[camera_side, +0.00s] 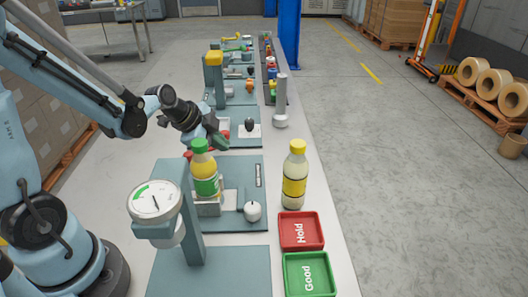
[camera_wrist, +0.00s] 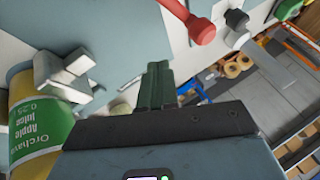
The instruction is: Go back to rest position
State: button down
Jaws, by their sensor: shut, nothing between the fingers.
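My gripper (camera_side: 222,142) is above the bench, behind the green-capped juice bottle and apart from it. In the wrist view its dark green fingers (camera_wrist: 157,82) are together with nothing between them. The juice bottle (camera_side: 205,182) stands upright in a grey holder (camera_side: 208,207). Its apple juice label shows at the left of the wrist view (camera_wrist: 38,140), beside the holder's pale metal jaws (camera_wrist: 65,75).
A yellow-capped bottle (camera_side: 294,180) stands to the right, behind a red Hold tray (camera_side: 301,247) and a green Good tray (camera_side: 309,291). A dial gauge on a post (camera_side: 190,215) stands in front. A grey column (camera_side: 281,98) and more stations line the bench behind.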

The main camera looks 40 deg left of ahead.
dwell(0.3)
jog(key=shift+s+a+r+n+y, duration=0.8)
jog(key=shift+s+r, duration=0.9)
jog(key=shift+r, duration=2.4)
jog(key=shift+m+h, duration=0.8)
jog(key=w+f, duration=0.1)
jog(key=f, duration=0.1)
jog(key=w+d+f, duration=0.1)
jog(key=f, duration=0.2)
jog(key=w+f, duration=0.1)
jog(key=f, duration=0.2)
jog(key=shift+w+d+f, duration=0.15)
jog(key=shift+d+f, duration=0.05)
jog(key=shift+d, duration=0.2)
jog(key=shift+s+d+r+m+h, duration=0.1)
jog(key=shift+s+r+m+h, duration=0.05)
jog(key=shift+s+m+h, duration=0.25)
jog(key=shift+s+d+r+m+h, duration=0.1)
jog(key=shift+s+m+h, duration=0.15)
jog(key=shift+m, duration=0.25)
jog(key=v, duration=0.9)
jog(key=shift+r, duration=0.1)
jog(key=shift+w, duration=0.1)
